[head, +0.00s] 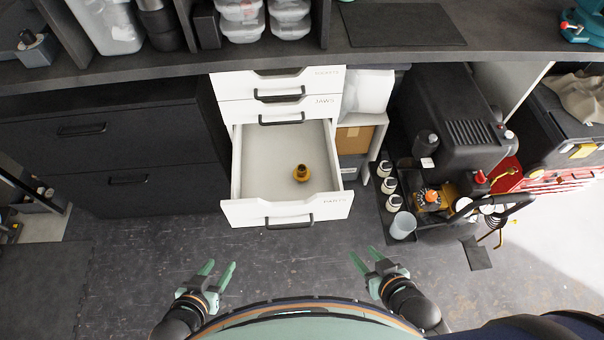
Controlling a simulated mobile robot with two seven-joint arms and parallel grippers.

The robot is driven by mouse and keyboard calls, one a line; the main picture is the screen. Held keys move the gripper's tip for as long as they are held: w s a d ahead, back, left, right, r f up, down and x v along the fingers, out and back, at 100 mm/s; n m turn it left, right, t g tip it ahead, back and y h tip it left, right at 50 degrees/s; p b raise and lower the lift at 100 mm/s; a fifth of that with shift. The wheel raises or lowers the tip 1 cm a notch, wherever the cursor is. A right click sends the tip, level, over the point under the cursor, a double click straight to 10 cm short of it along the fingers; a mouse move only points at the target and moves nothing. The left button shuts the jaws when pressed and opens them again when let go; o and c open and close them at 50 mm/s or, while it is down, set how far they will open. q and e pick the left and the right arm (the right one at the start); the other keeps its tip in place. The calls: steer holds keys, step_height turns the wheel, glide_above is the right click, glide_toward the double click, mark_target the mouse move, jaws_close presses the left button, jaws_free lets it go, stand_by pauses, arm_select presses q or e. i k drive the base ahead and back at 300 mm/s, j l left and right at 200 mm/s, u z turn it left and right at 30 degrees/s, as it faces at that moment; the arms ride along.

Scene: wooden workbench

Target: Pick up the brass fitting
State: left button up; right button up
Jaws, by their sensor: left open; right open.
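The brass fitting (301,173) is small and golden-brown. It stands in the pulled-out white drawer (262,208), right of the middle of its floor, with free floor around it. My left gripper (218,270) is open and empty, below and left of the drawer in the head view. My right gripper (364,257) is open and empty, below and right of the drawer. Both are apart from the drawer and the fitting.
Shut white drawers (278,109) are above the open one. A black machine (455,120) and a cup (403,225) stand to the right. Dark cabinets (110,150) are at the left. The grey floor (285,260) before the drawer is clear.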

mark_target(301, 172)
steer(key=i+j+z, duration=0.15)
steer(key=j+z, duration=0.2)
steer(key=j, duration=0.45)
steer(key=j+z, duration=0.3)
steer(key=j, duration=0.55)
steer(key=j+z, duration=0.35)
steer(key=j, duration=0.45)
steer(key=i, duration=0.45)
